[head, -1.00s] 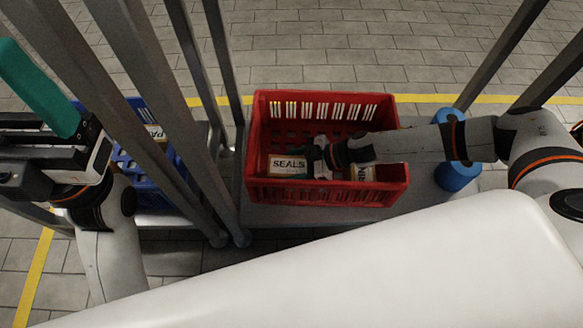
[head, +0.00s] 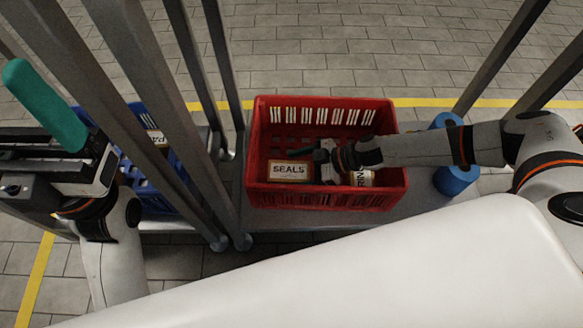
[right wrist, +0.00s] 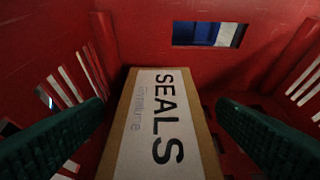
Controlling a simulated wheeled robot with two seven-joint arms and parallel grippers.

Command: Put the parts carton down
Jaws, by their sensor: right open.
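A tan carton with a white SEALS label (head: 289,170) lies in the red crate (head: 330,199). My right gripper (head: 305,156) is open inside this crate, just above that carton. In the right wrist view its teal fingers stand apart to either side of the SEALS carton (right wrist: 158,120), with gaps beside it. A second carton (head: 361,178) is partly behind the gripper, its label mostly hidden. A carton with a partly hidden label starting "PA" (head: 156,138) is in the blue crate. My left gripper (head: 45,105) shows one long teal finger at the left edge; its opening is unclear.
The blue crate (head: 150,196) is at the left, partly behind grey metal posts (head: 160,110). More posts rise at the right. A blue cylinder (head: 455,178) stands right of the red crate. The tiled floor behind is clear.

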